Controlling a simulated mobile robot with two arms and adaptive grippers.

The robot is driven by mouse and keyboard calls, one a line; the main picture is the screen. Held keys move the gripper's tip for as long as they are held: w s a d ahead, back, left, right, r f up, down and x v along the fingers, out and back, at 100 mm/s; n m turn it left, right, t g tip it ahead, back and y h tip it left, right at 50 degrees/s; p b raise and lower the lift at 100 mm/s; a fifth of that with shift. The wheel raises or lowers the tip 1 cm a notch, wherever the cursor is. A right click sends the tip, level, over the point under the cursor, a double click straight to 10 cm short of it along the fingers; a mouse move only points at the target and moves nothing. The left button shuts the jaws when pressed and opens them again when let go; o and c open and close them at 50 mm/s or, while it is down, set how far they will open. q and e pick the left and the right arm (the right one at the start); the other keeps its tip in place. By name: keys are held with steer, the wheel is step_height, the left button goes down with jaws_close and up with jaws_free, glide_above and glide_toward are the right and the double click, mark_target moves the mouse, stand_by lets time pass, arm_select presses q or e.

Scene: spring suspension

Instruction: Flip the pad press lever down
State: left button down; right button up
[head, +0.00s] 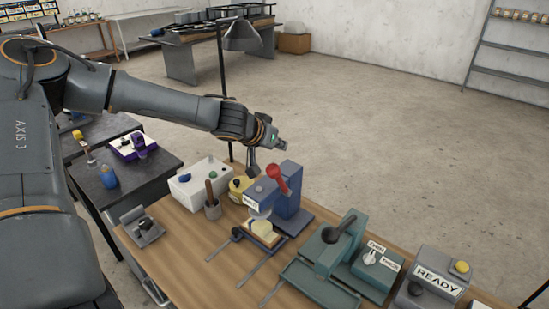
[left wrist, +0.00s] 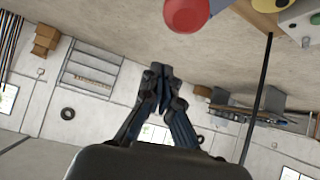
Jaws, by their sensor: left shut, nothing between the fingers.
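The blue pad press (head: 288,208) stands on the wooden table, with a pale block on the slide at its front. Its lever has a red knob (head: 272,170) and sits raised at the press's top. The red knob also shows at the top edge of the left wrist view (left wrist: 186,14), partly cut off. My left gripper (head: 252,164) is shut and empty, close beside the knob on its left in the head view; I cannot tell whether they touch. Its closed fingers show in the left wrist view (left wrist: 157,76), apart from the knob in the picture. My right gripper is not in view.
A green press (head: 327,262) with a dial and a grey READY box (head: 437,278) stand to the right. A white box (head: 197,184), a yellow object (head: 239,188) and a cup with a wooden handle (head: 212,208) stand left of the blue press. A lamp (head: 242,36) rises behind.

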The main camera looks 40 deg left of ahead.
mark_target(275, 164)
arm_select(q)
steer(key=shift+s+d+f+p, duration=0.15)
steer(key=shift+s+f+p, duration=0.45)
steer(key=shift+s+f, duration=0.75)
steer(key=shift+s, duration=0.05)
steer(key=shift+w, duration=0.1)
steer(key=shift+f, duration=0.1)
